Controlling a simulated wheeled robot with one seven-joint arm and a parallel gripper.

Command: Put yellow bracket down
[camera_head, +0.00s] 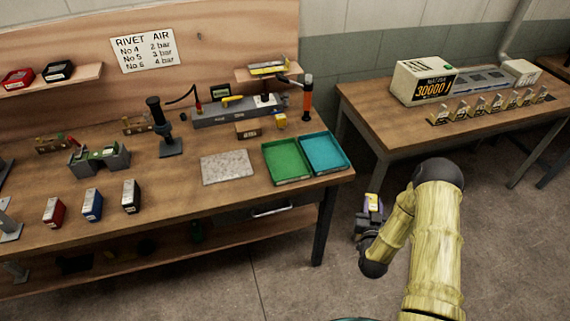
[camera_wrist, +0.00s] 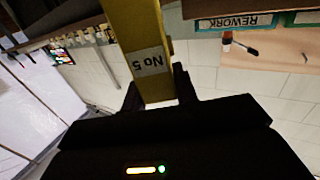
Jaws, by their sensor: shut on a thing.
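The yellow bracket (camera_wrist: 148,35) fills the top middle of the wrist view, with a white "No 5" label on it. My gripper (camera_wrist: 158,90) is shut on it, one dark finger on each side. In the head view my gripper (camera_head: 370,212) is right of the workbench's front corner, with the floor behind it. A small yellow part of the bracket (camera_head: 373,199) shows at its top; the rest is hidden or too small to tell. The bracket appears clear of any surface.
The workbench (camera_head: 110,215) at left carries a green tray (camera_head: 287,174), a blue tray (camera_head: 341,163), a pale stone plate (camera_head: 227,180) and red, blue and black blocks. A right table (camera_head: 400,128) holds a counter box (camera_head: 424,83) and a row of small brackets (camera_head: 482,106).

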